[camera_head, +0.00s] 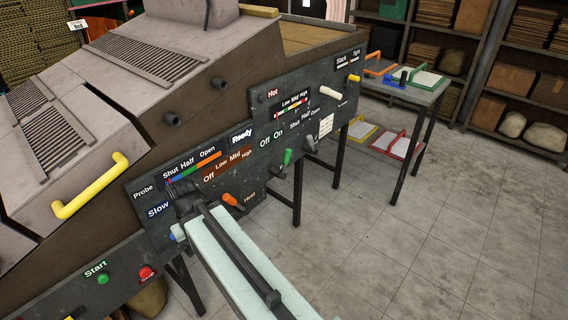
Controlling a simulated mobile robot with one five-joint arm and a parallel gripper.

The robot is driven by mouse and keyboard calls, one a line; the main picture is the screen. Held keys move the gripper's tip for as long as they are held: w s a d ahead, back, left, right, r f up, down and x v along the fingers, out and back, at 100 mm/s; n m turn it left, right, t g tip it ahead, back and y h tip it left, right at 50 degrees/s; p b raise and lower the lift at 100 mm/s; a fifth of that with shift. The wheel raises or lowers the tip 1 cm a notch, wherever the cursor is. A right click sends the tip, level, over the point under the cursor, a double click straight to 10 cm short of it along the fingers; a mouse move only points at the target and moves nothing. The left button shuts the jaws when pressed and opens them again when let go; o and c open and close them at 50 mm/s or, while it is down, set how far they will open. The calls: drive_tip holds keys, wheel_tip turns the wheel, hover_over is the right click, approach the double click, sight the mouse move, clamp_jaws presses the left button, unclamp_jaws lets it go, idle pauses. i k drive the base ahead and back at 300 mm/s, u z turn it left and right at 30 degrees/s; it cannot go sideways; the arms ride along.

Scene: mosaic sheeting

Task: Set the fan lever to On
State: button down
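A green-handled lever (287,157) on the dark control panel (255,175) sits just below the words Off and On. It is the only lever I see with just those two words, and no word "fan" is readable near it. Its handle stands roughly upright; I cannot tell which setting it points to. My gripper (183,196) is a dark shape at the end of my pale arm, in front of the panel's left part near the word Slow. It is left of the green lever and apart from it. Its fingers are too small and dark to tell open from shut.
An orange lever (232,199) stands between my arm and the green lever. A grey lever (311,143) and a white lever (330,92) are to the right. A yellow handle (95,190) juts out at left. The floor (430,250) at right is clear.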

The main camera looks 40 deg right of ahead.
sight(282, 175)
drive_tip(key=z, duration=1.2)
drive_tip(key=k, duration=1.15)
drive_tip(key=u, duration=0.95)
drive_tip(key=i, duration=2.55)
